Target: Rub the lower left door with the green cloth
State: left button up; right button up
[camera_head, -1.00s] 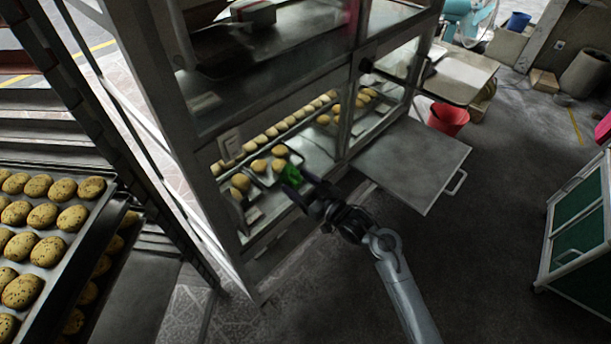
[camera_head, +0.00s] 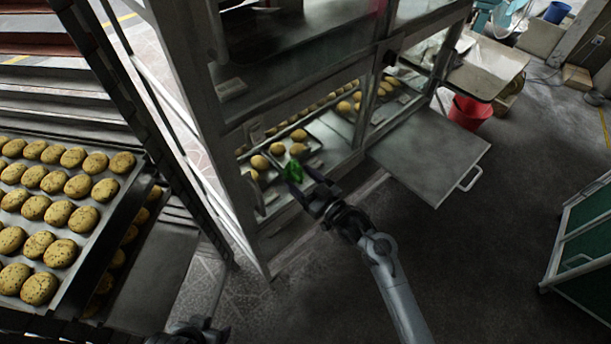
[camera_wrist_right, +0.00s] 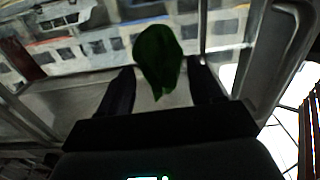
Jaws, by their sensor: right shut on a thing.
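My right gripper (camera_head: 306,184) is shut on the green cloth (camera_head: 292,171) in front of the oven's lower left door (camera_head: 338,142). The door is a glazed panel in a grey frame, and round buns show behind it. The cloth is a small crumpled piece at the fingertips, over the door's lower left part. In the right wrist view the cloth (camera_wrist_right: 158,60) hangs between the dark fingers, before a pane-like surface. I cannot tell whether it touches the door. A dark part, seemingly of my left gripper (camera_head: 192,332), shows at the bottom edge; its fingers are not clear.
A grey panel with a handle (camera_head: 432,160) stands out flat right of the door. A rack tray (camera_head: 75,270) of buns is at the left. A red bucket (camera_head: 468,113) and a green-panelled cart (camera_head: 590,240) are at the right. The floor in front is clear.

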jog(key=shift+r+p, duration=0.85)
jog(key=shift+r, duration=0.25)
jog(key=shift+w+d+f, duration=0.15)
jog(key=shift+w+d, duration=0.15)
jog(key=shift+d, duration=0.05)
jog(key=shift+w+d+b, duration=1.15)
jog(key=shift+w+d, duration=1.35)
jog(key=shift+d, duration=0.2)
jog(key=shift+w+d+b, duration=0.5)
jog(key=shift+w+d, duration=0.05)
jog(key=shift+d, duration=0.1)
jog(key=shift+w+d+b, duration=0.4)
jog(key=shift+w+d, duration=0.1)
jog(key=shift+d, duration=0.05)
jog(key=shift+w+d, duration=0.25)
jog(key=shift+s+a+r+p, duration=0.2)
jog(key=shift+s+a+p, duration=0.65)
jog(key=shift+p, duration=0.4)
jog(key=shift+s+a+f+p, duration=0.1)
jog(key=shift+s+a+p, duration=0.45)
jog(key=shift+a, duration=0.15)
jog(key=shift+s+a+p, duration=0.7)
jog(key=shift+a+p, duration=0.05)
jog(key=shift+p, duration=0.05)
jog(key=shift+s+a+p, duration=0.6)
jog(key=shift+s+a, duration=0.1)
jog(key=shift+a, duration=0.1)
